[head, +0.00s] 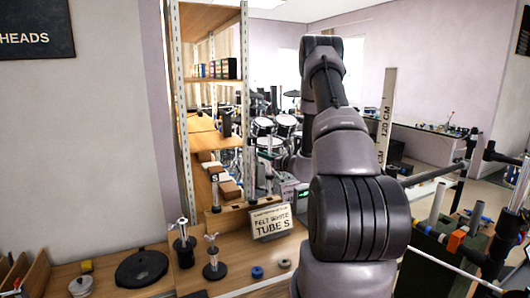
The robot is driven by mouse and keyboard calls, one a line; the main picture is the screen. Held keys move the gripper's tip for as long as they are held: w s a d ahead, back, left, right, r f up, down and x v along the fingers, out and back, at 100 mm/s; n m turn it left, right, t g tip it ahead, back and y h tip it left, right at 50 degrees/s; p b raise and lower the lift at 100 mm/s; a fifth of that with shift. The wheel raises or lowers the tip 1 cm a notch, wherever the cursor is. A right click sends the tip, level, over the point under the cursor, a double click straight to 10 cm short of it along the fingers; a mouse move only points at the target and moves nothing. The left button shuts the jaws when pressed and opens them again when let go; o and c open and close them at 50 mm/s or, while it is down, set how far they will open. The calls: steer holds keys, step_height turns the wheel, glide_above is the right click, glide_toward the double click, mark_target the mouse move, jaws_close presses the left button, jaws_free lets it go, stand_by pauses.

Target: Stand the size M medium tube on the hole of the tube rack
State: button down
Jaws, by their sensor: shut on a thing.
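The tube rack (232,217) is a long wooden block on the wooden counter, left of my arm. A tube labelled S (215,190) stands upright at its left part. I cannot make out the hole for M or any tube marked M. My arm rises in the middle and bends down behind itself. My gripper's fingers are hidden behind the arm, so what they hold does not show.
Two small stands with black bases (214,271) (184,253) are in front of the rack. A black disc (141,267), a blue ring (257,272) and small parts lie on the counter. A metal shelf post (246,100) rises behind. Stands and tubes crowd the right.

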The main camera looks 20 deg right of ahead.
step_height(320, 180, down, 7)
steer(key=shift+r, duration=0.15)
stand_by(0.8)
stand_by(0.3)
steer(key=c, duration=0.7)
jaws_free()
steer(key=v, duration=1.1)
steer(key=shift+w, duration=0.1)
